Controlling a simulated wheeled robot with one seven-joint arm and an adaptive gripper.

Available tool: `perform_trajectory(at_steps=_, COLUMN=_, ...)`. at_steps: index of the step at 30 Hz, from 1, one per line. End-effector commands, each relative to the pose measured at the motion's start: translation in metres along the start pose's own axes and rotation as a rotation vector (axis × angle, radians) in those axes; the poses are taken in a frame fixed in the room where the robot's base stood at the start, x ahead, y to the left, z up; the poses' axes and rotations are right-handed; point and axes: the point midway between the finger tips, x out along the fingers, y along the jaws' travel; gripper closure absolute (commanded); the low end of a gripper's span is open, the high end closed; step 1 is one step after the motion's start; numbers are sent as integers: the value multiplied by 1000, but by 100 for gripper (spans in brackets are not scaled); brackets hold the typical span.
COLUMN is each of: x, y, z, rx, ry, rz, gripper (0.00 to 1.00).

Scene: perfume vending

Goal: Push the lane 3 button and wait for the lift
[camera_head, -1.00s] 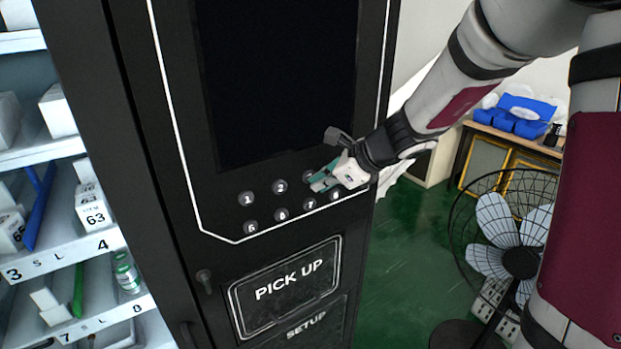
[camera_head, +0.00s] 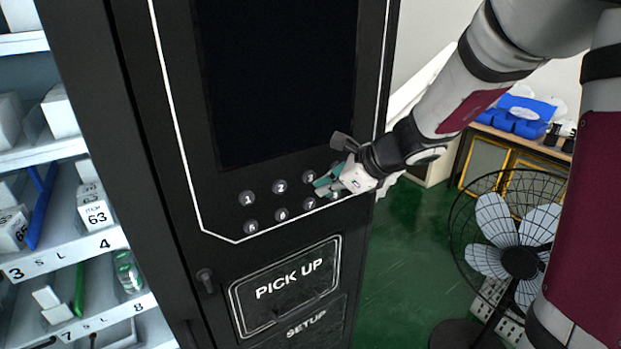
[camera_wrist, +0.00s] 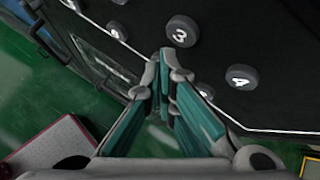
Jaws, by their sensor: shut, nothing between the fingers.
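The keypad on the black vending machine (camera_head: 215,212) has round numbered buttons in two rows. The button 4 (camera_wrist: 242,77) is to the right there. No lift is recognisable in view.
Shelves with lane labels (camera_head: 60,256) hold boxes and bottles at the left. The pick up door (camera_head: 290,284) is below the keypad. A standing fan (camera_head: 515,250) is at the right, near a low cabinet (camera_head: 500,160). Green floor lies between.

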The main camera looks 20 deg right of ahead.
Motion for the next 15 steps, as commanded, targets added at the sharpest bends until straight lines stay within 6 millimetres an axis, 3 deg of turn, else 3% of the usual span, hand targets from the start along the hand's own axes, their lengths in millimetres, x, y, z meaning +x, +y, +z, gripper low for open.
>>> perform_trajectory(at_steps=15, x=-31, y=22, z=-22, rx=1, ry=0, rz=0, gripper=100)
